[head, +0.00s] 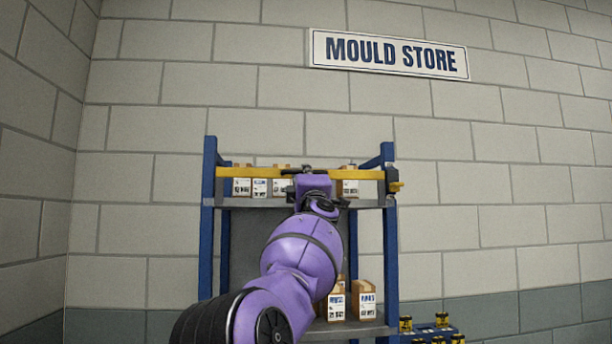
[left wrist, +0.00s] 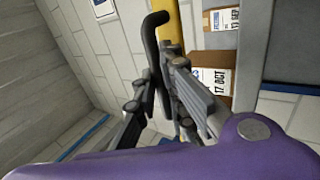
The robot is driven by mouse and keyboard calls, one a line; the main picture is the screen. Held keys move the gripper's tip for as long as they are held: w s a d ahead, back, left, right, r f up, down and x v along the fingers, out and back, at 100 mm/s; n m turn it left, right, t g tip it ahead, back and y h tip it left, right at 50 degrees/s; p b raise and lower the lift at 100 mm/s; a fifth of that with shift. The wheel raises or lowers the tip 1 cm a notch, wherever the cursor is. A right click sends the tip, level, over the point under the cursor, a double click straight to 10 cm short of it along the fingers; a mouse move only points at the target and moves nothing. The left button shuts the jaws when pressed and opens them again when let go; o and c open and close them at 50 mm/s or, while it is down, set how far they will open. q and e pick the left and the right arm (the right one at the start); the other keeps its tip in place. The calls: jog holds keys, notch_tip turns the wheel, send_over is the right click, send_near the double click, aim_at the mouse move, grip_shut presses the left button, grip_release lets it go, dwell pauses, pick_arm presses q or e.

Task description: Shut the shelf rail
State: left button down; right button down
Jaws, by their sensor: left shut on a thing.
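The yellow shelf rail (head: 260,173) runs level across the front of the upper shelf of a blue rack. Its right end is close to the right post, by a yellow and dark catch (head: 393,183); I cannot tell whether it sits in it. In the left wrist view the rail (left wrist: 170,25) passes behind a black bent handle (left wrist: 154,32). My left gripper (left wrist: 160,78) is shut on that handle. In the head view the gripper (head: 308,172) is at the rail's middle, and my arm hides part of the rack. My right gripper is out of view.
Labelled cartons (head: 260,187) stand on the upper shelf behind the rail. More cartons (head: 364,300) are on the lower shelf. A low blue rack with yellow-and-black items (head: 432,330) stands at the lower right. Block walls are behind and at left.

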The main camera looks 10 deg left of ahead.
pick_arm(q)
jog(key=r, duration=0.1)
jog(key=s+r, duration=0.1)
jog(key=shift+a+r, duration=0.2)
jog(key=shift+r, duration=0.1)
jog(key=c, duration=2.2)
grip_release()
jog(key=o, duration=0.4)
jog(key=shift+w+d+f, duration=0.1)
jog(key=shift+w+f, duration=0.05)
jog(key=shift+w, duration=0.05)
jog(key=shift+f, duration=0.15)
jog(key=shift+d+f, duration=0.15)
jog(key=shift+f, duration=0.25)
